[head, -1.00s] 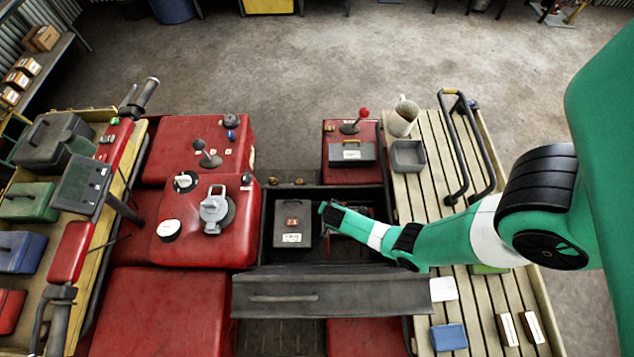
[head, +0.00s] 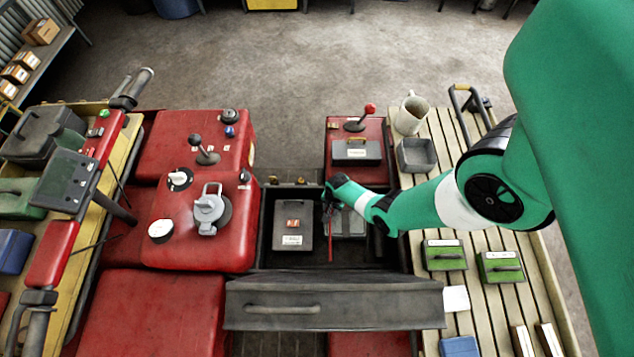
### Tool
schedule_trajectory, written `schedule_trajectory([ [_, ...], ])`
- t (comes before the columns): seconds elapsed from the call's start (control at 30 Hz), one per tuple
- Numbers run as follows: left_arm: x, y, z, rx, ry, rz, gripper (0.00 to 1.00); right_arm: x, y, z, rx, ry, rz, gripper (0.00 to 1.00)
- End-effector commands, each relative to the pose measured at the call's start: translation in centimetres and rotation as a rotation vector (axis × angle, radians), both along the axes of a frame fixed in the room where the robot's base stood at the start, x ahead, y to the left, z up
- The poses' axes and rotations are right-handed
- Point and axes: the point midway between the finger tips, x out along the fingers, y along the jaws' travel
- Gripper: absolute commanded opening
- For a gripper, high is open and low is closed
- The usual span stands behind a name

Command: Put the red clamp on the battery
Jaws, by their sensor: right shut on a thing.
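My right gripper (head: 329,203) reaches in from the right over the open black bay. It is shut on the red clamp (head: 330,242), which shows only as a thin red strip hanging below the fingers. A dark grey box that looks like the battery (head: 291,238) sits in the left half of the bay, with a white label and a small orange mark on top. The gripper and clamp are just right of this box, and I cannot tell whether the clamp touches it. My wrist hides most of the clamp. My left gripper is not in view.
A second grey block (head: 349,222) lies in the bay under my right wrist. A grey panel with a handle (head: 333,303) stands along the near side.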

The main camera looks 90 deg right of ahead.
Motion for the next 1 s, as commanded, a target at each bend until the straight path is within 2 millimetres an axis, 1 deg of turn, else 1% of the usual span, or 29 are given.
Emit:
schedule_trajectory([
  [0.03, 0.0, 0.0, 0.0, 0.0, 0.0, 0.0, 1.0, 0.4, -0.5, 0.2, -0.014, -0.01, -0.002, 0.0],
  [0.23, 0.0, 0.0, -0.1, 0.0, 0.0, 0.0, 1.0, 0.4, -0.5, 0.1, -0.014, -0.01, -0.001, 0.0],
  [0.27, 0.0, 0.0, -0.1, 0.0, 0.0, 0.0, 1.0, 0.4, -0.5, 0.1, -0.014, -0.01, -0.001, 0.41],
  [0.4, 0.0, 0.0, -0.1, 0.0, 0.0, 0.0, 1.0, 0.3, -0.4, 0.1, -0.011, -0.008, 0.0, 0.66],
  [0.43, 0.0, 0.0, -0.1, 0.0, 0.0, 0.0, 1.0, 0.3, -0.4, 0.1, -0.011, -0.007, 0.0, 0.69],
  [0.67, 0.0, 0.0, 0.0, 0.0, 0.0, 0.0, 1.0, 0.2, -0.2, 0.1, -0.006, -0.004, 0.0, 0.69],
  [0.77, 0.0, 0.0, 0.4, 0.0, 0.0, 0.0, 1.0, 0.1, -0.2, 0.5, -0.006, -0.004, 0.0, 0.69],
  [0.87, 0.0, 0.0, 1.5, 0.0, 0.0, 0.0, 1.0, 0.0, -0.1, 1.7, -0.005, -0.003, 0.0, 0.69],
  [1.0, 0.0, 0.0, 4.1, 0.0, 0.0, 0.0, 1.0, -0.1, 0.0, 4.6, -0.006, -0.004, 0.0, 0.69],
])
